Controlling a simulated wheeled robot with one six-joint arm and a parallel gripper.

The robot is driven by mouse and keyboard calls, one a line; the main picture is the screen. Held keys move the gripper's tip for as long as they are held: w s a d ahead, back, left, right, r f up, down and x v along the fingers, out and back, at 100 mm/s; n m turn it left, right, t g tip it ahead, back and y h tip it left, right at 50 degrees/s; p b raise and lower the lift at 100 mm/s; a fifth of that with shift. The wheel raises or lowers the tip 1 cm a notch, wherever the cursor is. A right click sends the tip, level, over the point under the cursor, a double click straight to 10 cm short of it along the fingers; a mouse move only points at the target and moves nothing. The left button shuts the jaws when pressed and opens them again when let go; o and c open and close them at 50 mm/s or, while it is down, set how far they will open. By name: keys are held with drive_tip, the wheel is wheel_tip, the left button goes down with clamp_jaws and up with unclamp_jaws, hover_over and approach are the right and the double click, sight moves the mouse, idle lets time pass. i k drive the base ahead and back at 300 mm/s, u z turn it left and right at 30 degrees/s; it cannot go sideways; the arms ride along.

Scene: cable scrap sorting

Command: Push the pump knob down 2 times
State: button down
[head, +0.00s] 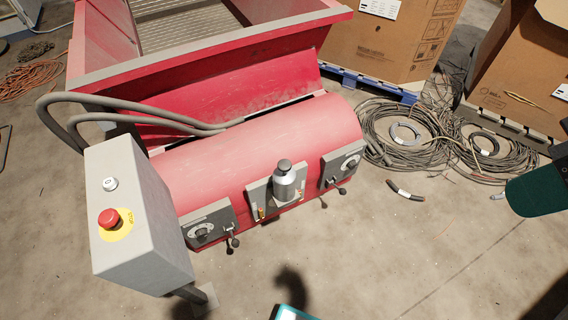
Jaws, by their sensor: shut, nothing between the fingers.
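The pump knob (284,164) is a dark grey round cap on top of a silver, bottle-shaped pump body (288,184). The pump stands upright on a grey plate (262,203) at the front of the red machine (240,150). The knob looks raised above the body on a short neck, and nothing touches it. My gripper is not clearly seen in this view. A dark green part, likely of my arm, enters at the right edge, well apart from the pump.
A grey control box (135,215) with a red emergency button (109,218) stands left of the pump. Control panels with dials and levers flank the pump, the right one (343,165) close by. Cable coils (405,135) and cardboard boxes (385,45) lie behind. Floor in front is mostly clear.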

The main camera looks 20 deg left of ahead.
sight(284, 165)
drive_tip(key=u, duration=0.5)
drive_tip(key=k, duration=1.25)
drive_tip(key=u, duration=1.2)
drive_tip(key=i, duration=1.35)
drive_tip(key=z, duration=0.2)
